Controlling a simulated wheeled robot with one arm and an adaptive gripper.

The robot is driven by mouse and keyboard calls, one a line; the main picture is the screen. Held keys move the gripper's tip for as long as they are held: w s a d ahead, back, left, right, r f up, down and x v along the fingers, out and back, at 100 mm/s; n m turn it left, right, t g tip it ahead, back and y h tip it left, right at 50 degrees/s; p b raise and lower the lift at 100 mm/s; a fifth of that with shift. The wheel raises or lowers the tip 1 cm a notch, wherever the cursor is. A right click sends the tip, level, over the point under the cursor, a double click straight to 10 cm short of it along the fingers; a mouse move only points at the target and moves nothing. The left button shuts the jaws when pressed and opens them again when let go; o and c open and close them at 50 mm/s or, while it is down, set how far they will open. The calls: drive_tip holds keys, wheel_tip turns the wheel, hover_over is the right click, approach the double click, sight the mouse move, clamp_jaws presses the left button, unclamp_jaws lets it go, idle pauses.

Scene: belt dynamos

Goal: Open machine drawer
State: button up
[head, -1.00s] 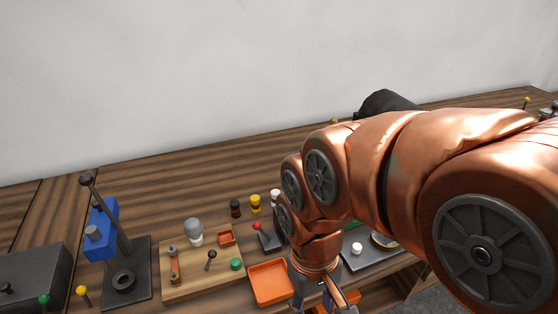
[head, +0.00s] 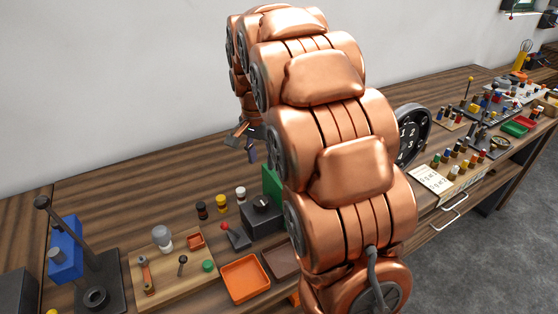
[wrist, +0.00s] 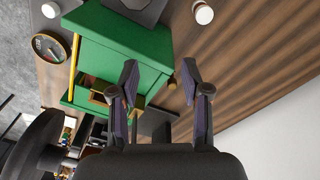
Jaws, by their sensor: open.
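My gripper (head: 243,140) is raised above the bench, left of my arm links in the head view. In the wrist view my gripper (wrist: 160,82) is open, with nothing between its two fingers. A green box-shaped machine (wrist: 125,48) with a yellow edge bar lies beyond the left finger there. A small tan, box-like part (wrist: 100,98) shows at its side; I cannot tell if it is a drawer. In the head view only a strip of the green machine (head: 270,184) shows, and my arm hides the rest.
An orange tray (head: 244,279), a wooden board (head: 160,285) with small parts and a dark box with a knob (head: 262,214) stand on the bench. White drawer handles (head: 450,213) show on the bench front at right. The bench's back left is clear.

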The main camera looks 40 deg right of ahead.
drive_tip(key=w+d+f+m, duration=0.1)
drive_tip(key=w+d, duration=0.1)
drive_tip(key=d, duration=0.1)
drive_tip(key=w+d+m, duration=0.2)
drive_tip(key=d, duration=0.1)
drive_tip(key=w+d+f+m+p, duration=0.1)
drive_tip(key=w+d+m, duration=0.1)
drive_tip(key=w+d, duration=0.1)
drive_tip(key=shift+d+f, duration=0.15)
drive_tip(key=shift+f, duration=0.2)
drive_tip(key=shift+w+d+f+m+y, duration=0.1)
drive_tip(key=shift+d+f+m+y, duration=0.25)
drive_tip(key=shift+m, duration=0.25)
drive_tip(key=shift+f+p, duration=1.35)
drive_tip(key=shift+f, duration=2.55)
drive_tip(key=shift+c, duration=0.2)
clamp_jaws()
